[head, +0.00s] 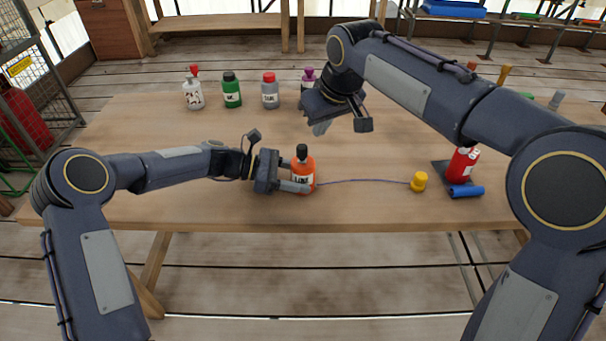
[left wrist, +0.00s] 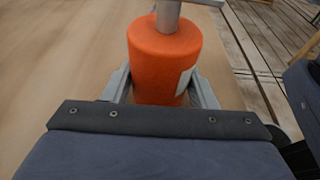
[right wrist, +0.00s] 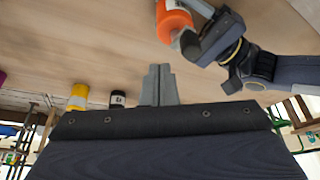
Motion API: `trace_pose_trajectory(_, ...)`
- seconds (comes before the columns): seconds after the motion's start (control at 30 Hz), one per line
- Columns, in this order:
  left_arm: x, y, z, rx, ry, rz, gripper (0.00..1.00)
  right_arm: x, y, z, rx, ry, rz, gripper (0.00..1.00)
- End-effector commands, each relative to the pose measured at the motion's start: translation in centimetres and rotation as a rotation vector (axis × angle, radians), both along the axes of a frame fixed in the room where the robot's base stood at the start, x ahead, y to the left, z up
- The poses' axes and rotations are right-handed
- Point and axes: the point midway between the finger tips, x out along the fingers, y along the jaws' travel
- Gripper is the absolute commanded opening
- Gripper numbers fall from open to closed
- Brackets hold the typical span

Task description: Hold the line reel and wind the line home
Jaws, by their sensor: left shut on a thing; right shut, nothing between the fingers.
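The orange line reel (head: 304,172), with a white label and a dark top, stands upright on the table near its front edge. My left gripper (head: 297,185) is shut around the reel's body from the left. The left wrist view shows the reel (left wrist: 165,60) between the two fingers, with a grey crank (left wrist: 168,14) on top. A thin blue line (head: 360,181) runs right from the reel across the table to a yellow piece (head: 419,182). My right gripper (head: 320,128) is shut and empty, raised behind the reel, apart from it. The right wrist view shows its closed fingers (right wrist: 159,84) and the reel (right wrist: 174,20).
White (head: 193,95), green (head: 231,92), grey (head: 270,92) and purple-topped (head: 308,80) bottles stand at the back. A red bottle (head: 463,163) and a blue roll (head: 466,191) are at the right. The left front tabletop is clear.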

Motion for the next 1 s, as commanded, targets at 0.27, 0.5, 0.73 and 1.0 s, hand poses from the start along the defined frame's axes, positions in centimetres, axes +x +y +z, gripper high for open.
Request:
trace_pose_trajectory(0.27,0.0,0.0,0.0,0.0,0.0,0.0,0.39,0.0,0.0,-2.0,0.0,0.0,0.0,0.0)
trace_pose_trajectory(0.5,0.0,0.0,0.0,0.0,0.0,0.0,0.39,0.0,0.0,-2.2,0.001,-0.001,0.0,0.0)
trace_pose_trajectory(0.73,0.0,0.0,0.0,0.0,0.0,-0.001,0.39,0.0,0.0,-2.2,0.001,-0.001,0.0,0.0)
trace_pose_trajectory(1.0,0.0,0.0,0.0,0.0,0.0,-0.001,0.39,0.0,0.0,-2.2,0.001,-0.001,0.0,0.0)
